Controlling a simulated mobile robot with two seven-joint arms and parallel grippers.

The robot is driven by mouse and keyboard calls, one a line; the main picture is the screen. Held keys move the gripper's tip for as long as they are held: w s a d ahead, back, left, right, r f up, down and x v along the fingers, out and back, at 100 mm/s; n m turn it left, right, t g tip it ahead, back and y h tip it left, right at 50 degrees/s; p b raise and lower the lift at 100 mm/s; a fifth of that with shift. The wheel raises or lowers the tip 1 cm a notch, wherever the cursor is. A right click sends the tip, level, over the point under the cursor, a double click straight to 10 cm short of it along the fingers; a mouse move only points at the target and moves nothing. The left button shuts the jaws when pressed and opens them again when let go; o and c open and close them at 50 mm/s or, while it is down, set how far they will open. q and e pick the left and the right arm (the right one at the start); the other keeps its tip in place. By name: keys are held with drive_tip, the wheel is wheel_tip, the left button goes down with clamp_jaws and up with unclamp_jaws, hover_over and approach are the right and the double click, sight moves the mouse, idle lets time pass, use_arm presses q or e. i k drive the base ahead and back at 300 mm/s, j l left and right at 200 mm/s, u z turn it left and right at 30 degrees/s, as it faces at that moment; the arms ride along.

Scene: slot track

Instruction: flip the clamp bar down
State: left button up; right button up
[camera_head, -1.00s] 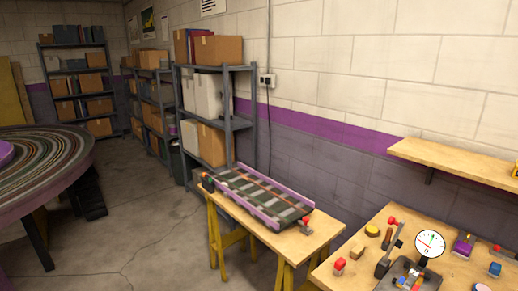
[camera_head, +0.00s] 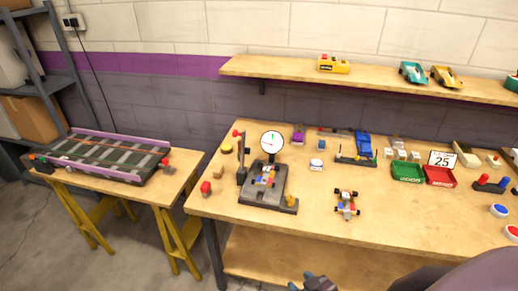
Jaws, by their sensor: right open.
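The clamp bar (camera_head: 241,160) stands upright, dark with a red knob on top, at the left side of a dark base (camera_head: 270,205) on the workbench. A small car (camera_head: 264,177) sits on that base, below a round white dial gauge (camera_head: 271,141). My right gripper (camera_head: 314,281) shows only in part at the bottom edge, in front of the bench and well apart from the clamp bar. It is open, and I see nothing in it. My left gripper is not in view.
Another small car (camera_head: 346,203) stands on the bench (camera_head: 400,228) right of the base. Red and green trays (camera_head: 408,172) and a blue device (camera_head: 361,147) lie further right. A track table (camera_head: 150,190) stands left. A shelf (camera_head: 290,71) runs along the wall.

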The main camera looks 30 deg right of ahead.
sight(244, 150)
drive_tip(key=j+z, duration=0.1)
drive_tip(key=z, duration=0.3)
drive_tip(key=i+j+z, duration=0.1)
drive_tip(key=z, duration=0.3)
drive_tip(key=j+z, duration=0.15)
drive_tip(key=z, duration=0.2)
drive_tip(key=j+z, duration=0.6)
drive_tip(key=j, duration=0.2)
drive_tip(key=k+j+z, duration=0.1)
drive_tip(key=j, duration=0.5)
drive_tip(key=k+j, duration=0.1)
drive_tip(key=j, duration=0.55)
drive_tip(key=z, duration=0.05)
